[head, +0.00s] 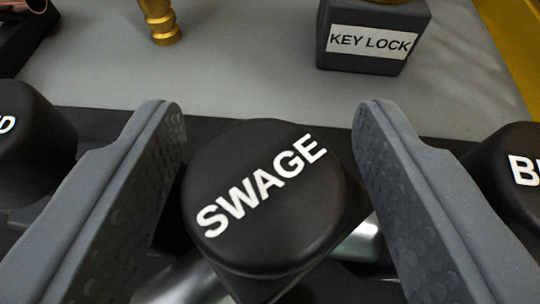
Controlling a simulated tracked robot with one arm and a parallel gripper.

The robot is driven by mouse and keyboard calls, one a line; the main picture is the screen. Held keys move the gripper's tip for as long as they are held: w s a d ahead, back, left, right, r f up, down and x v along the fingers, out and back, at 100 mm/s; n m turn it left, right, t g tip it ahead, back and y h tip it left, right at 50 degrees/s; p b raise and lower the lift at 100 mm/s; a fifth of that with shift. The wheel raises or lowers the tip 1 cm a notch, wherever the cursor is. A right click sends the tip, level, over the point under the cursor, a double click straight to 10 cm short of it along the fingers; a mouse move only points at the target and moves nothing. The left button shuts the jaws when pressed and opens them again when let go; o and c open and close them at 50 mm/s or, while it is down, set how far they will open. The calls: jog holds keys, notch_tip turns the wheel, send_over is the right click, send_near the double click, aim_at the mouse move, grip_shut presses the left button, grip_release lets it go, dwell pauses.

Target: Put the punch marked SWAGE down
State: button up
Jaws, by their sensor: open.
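The punch marked SWAGE (268,215) is a round black cap with white lettering, in the lower middle of the head view. Shiny metal shows below and beside its cap; the rest of it is hidden. My gripper (265,115) is open, with one grey finger on each side of the punch. A gap shows between the cap and the left finger. The right finger stands close to the cap's right side, and a gap shows at the top.
Black caps stand at the left edge (30,140) and right edge (510,180), partly cut off. A dark block labelled KEY LOCK (370,40) and a brass fitting (160,22) sit on the grey surface (240,70) beyond. Grey surface between them is clear.

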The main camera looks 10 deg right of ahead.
jog(key=v, duration=1)
jog(key=shift+s+r+b, duration=0.15)
jog(key=shift+s+b, duration=0.1)
jog(key=shift+b, duration=0.1)
jog(key=shift+a+r, duration=0.1)
jog(key=shift+a, duration=0.05)
jog(key=s+a+r+y, duration=0.1)
jog(key=a+r, duration=0.1)
jog(key=r, duration=1.3)
jog(key=s+a+r+y, duration=0.1)
jog(key=a+r, duration=0.1)
jog(key=r, duration=1.2)
jog(key=s+d+r+n+t, duration=0.1)
jog(key=s+d+r, duration=0.2)
jog(key=s+r, duration=0.3)
jog(key=s+d+r+n+t, duration=0.1)
jog(key=s+d+r, duration=0.3)
jog(key=r, duration=1.1)
jog(key=s, duration=0.3)
jog(key=shift+s+d+r+y, duration=0.2)
jog(key=shift+y, duration=0.2)
jog(key=shift+f, duration=0.1)
